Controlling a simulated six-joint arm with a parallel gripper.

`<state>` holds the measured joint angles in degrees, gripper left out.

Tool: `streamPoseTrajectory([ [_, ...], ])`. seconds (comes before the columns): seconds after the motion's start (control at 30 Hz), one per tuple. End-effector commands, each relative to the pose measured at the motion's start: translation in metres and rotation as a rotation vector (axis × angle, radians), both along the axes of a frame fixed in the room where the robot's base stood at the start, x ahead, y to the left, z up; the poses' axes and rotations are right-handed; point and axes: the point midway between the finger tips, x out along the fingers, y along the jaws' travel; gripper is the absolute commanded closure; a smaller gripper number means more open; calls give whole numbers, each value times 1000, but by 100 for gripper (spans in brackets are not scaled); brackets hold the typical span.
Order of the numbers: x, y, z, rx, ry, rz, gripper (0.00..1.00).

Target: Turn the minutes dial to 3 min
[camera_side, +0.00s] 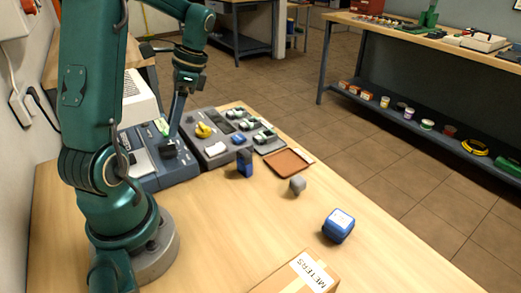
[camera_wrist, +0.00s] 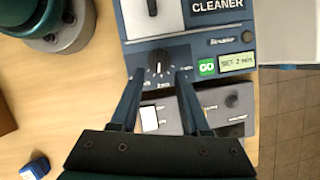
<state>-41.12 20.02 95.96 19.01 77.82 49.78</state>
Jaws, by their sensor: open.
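The minutes dial (camera_wrist: 159,67) is a dark round knob with tick marks on the blue-grey front panel of the cleaner (camera_wrist: 195,45). Its white pointer line points roughly down in the wrist view; the scale numbers are too small to read surely. A small display (camera_wrist: 236,62) reads "SET 2 min". My gripper (camera_wrist: 159,77) is open, its two fingertips apart on the left and right of the dial; contact cannot be told. In the side view my gripper (camera_side: 168,150) reaches down over the blue cleaner (camera_side: 178,172), and the dial is hidden there.
A green GO button (camera_wrist: 207,68) is beside the display. A grey unit (camera_side: 212,150) with a yellow object (camera_side: 203,130) adjoins the cleaner. A dark blue block (camera_side: 244,163), grey knob-like piece (camera_side: 297,185), brown tray (camera_side: 285,163) and blue box (camera_side: 338,225) stand on the table.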

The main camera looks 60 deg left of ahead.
Motion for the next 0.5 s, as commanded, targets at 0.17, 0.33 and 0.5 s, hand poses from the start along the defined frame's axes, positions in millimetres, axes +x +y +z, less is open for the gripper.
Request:
streamPoseTrajectory([
  [0.17,-8,1,-18,-4,3,0,54],
  [0.33,-15,3,-37,-2,3,0,54],
  [0.5,-18,4,-45,1,-1,0,54],
])
